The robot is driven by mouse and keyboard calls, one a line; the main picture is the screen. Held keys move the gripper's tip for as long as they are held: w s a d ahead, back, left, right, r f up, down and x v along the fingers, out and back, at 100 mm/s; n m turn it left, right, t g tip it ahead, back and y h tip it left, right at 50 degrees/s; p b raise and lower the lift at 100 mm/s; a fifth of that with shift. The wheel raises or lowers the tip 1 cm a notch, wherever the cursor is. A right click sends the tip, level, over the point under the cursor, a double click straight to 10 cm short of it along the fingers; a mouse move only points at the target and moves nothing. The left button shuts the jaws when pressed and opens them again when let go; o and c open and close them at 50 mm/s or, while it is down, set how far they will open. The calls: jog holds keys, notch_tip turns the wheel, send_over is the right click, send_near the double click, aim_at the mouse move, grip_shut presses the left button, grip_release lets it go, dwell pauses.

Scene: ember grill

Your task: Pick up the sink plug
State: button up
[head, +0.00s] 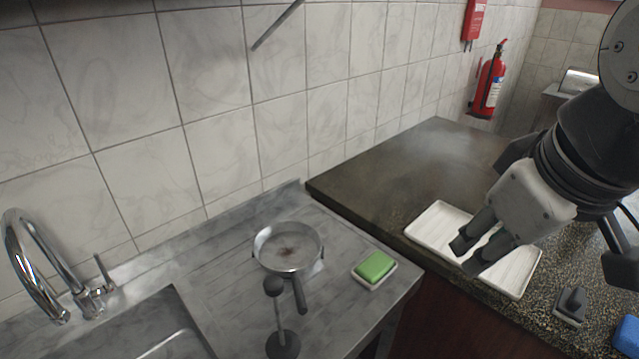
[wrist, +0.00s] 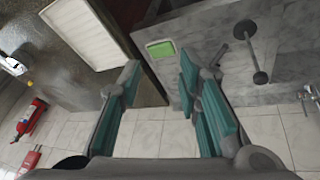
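No thing is plainly a sink plug. One candidate is a small dark grey piece with a raised grip (head: 572,302) on a pale base, on the speckled counter at right. Another is a dark upright piece with a round disc (head: 282,345), thin stem and ball knob, on the grey sink counter; it also shows in the wrist view (wrist: 260,77). I cannot tell which is the plug. My gripper (head: 468,257) is above the white tray (head: 425,222), left of the small grey piece and apart from both. In the wrist view its fingers (wrist: 165,100) are spread and empty.
A round pan (head: 262,262) and a green block on a pale dish (head: 388,280) stand on the sink counter. The sink (head: 165,340) and tap (head: 38,265) are at left. A blue block (head: 627,335) lies at far right. The dark counter's back is clear.

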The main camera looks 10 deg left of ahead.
jog(key=w+a+n+g, duration=0.1)
jog(key=w+a+n, duration=0.2)
jog(key=a+n, duration=0.25)
jog(key=n+g, duration=0.3)
jog(key=n, duration=1.6)
send_over(279, 319)
jog(key=f, duration=0.9)
jog(key=shift+w+d+f, duration=0.15)
jog(key=shift+w+d, duration=0.15)
jog(key=shift+w, duration=0.05)
jog(key=shift+s+a+f+g, duration=0.1)
jog(key=shift+a+f+g, duration=0.1)
jog(key=shift+a+g, duration=0.1)
jog(key=shift+a+f+n, duration=0.1)
jog(key=shift+f+n, duration=0.15)
notch_tip(279, 319, down, 13)
jog(key=p, duration=0.2)
jog(key=shift+f, duration=0.2)
jog(key=shift+c, duration=0.5)
grip_shut()
